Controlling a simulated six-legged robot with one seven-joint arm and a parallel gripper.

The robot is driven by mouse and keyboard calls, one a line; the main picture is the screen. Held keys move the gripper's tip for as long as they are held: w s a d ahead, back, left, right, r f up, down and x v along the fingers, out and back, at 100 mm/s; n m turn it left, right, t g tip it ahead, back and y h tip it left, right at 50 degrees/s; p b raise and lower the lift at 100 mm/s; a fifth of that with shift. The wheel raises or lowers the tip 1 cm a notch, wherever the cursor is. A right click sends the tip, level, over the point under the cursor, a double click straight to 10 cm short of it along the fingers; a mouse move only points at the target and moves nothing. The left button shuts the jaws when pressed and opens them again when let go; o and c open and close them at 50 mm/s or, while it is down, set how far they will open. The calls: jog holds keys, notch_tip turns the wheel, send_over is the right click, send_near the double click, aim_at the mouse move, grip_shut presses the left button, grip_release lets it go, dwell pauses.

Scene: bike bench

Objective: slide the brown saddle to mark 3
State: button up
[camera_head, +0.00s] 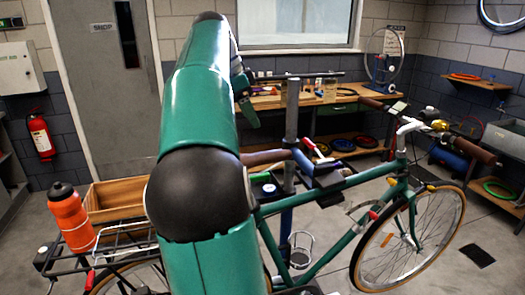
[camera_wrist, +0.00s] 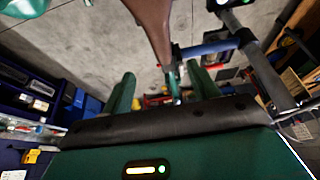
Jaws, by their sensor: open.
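The brown saddle (camera_head: 265,157) shows in the head view on the green bike (camera_head: 335,188), partly hidden behind my arm. In the wrist view the saddle (camera_wrist: 153,25) comes down from the top edge and narrows toward the space between my fingers. My gripper (camera_wrist: 160,72) is open, with its two green fingers apart and nothing held between them. I cannot tell whether either finger touches the saddle. The seat post and its marks are not readable in either view, and mark 3 cannot be made out.
A repair stand post (camera_head: 291,125) with a blue clamp (camera_wrist: 207,47) stands close to the saddle. An orange bottle (camera_head: 72,215) is on the rear rack, beside a wooden box (camera_head: 116,195). A workbench (camera_head: 300,98) runs along the back wall.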

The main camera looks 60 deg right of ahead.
aim_at(267, 152)
jog(key=x, duration=1.2)
jog(key=shift+d+f, duration=0.1)
jog(key=shift+f, duration=0.25)
grip_shut()
jog(key=v, duration=0.6)
jog(key=shift+s+d+r, duration=0.15)
jog(key=shift+d, duration=0.05)
grip_release()
jog(key=v, duration=1.3)
jog(key=shift+r, duration=0.3)
jog(key=shift+a, duration=0.1)
